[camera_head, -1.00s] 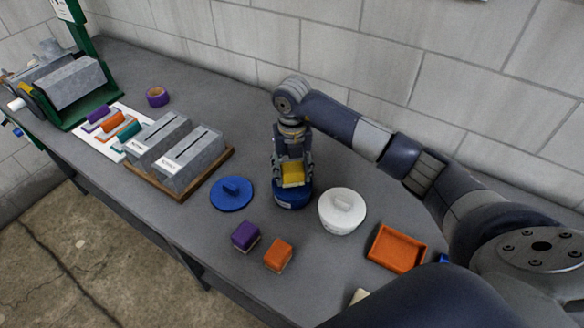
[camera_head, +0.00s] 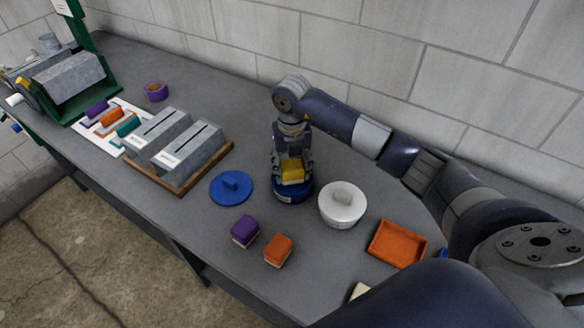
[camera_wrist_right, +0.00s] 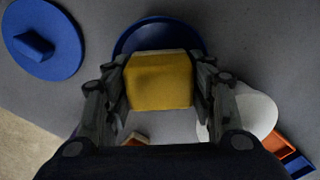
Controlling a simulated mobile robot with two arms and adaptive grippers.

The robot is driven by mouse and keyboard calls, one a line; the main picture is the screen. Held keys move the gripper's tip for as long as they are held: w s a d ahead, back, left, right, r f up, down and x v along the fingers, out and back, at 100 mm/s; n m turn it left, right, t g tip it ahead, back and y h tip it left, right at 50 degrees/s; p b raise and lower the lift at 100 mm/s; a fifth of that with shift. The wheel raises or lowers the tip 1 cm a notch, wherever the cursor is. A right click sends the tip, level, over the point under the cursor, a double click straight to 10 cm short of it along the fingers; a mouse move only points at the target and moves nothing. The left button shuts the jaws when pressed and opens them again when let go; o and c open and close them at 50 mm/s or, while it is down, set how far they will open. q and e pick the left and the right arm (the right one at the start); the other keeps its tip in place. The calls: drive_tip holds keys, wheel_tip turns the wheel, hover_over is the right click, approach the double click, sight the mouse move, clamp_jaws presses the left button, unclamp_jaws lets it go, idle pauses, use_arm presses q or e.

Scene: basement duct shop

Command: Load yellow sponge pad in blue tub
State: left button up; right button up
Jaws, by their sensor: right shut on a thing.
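The yellow sponge pad (camera_head: 292,172) is between the fingers of my right gripper (camera_head: 291,175), which is shut on it. In the right wrist view the yellow sponge pad (camera_wrist_right: 160,80) fills the space between the two fingers, with a pale layer at its far edge. The blue tub (camera_head: 292,193) stands on the table directly under the gripper. In the wrist view the tub's rim (camera_wrist_right: 128,42) shows behind the pad, and most of its inside is hidden. The blue lid (camera_head: 231,188) lies apart on the table, left of the tub. My left gripper is not in view.
An orange tray (camera_head: 397,244) is farther right. Purple (camera_head: 245,231) and orange (camera_head: 278,250) sponge pads lie in front. Grey slotted boxes on a wooden board (camera_head: 182,191) stand left.

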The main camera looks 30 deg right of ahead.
sight(292, 165)
drive_tip(key=shift+f+b, duration=0.4)
drive_tip(key=shift+f, duration=0.15)
idle(1.3)
drive_tip(key=shift+r, duration=0.1)
drive_tip(key=shift+r+p, duration=2.3)
drive_tip(key=shift+r, duration=1.2)
